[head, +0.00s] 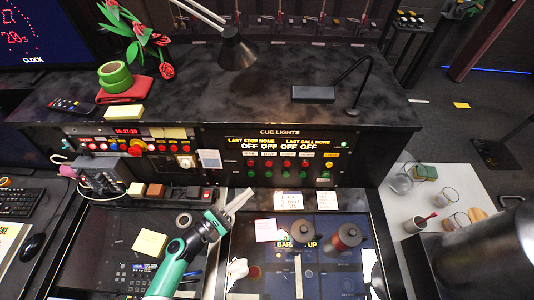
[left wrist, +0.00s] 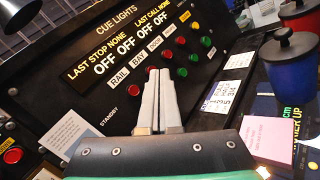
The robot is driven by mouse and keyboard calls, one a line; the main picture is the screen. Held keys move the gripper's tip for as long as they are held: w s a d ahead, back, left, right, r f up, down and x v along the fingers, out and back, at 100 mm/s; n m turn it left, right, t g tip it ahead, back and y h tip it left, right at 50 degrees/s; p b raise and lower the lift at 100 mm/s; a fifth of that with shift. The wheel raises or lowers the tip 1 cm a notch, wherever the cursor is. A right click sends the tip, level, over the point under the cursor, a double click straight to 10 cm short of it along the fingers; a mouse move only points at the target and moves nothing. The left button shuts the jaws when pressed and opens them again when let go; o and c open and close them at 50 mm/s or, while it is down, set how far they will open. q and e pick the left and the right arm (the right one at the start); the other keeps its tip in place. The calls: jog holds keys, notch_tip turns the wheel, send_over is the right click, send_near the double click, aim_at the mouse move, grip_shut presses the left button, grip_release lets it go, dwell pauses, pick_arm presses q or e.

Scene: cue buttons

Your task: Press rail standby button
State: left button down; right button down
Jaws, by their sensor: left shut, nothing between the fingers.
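The cue lights panel (head: 280,131) stands upright at the back of the desk, with a row of red buttons (head: 285,163) above a row of green ones. In the left wrist view the panel (left wrist: 60,45) shows the RAIL label (left wrist: 120,76) and the STANDBY label (left wrist: 106,117).
Two dark lidded pots (head: 345,237) stand right of the gripper. A pink note (head: 266,230) and white cards (head: 289,200) lie nearby. A white card (head: 209,159) sits on the panel's left. A lamp (head: 237,50) stands on the upper shelf.

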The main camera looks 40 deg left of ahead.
aim_at(251, 164)
pick_arm(q)
jog(key=shift+f, duration=0.3)
pick_arm(e)
jog(key=shift+w+f, duration=0.15)
jog(key=shift+w, duration=0.05)
pick_arm(q)
jog(key=shift+s, duration=0.15)
pick_arm(e)
jog(key=shift+s, duration=0.15)
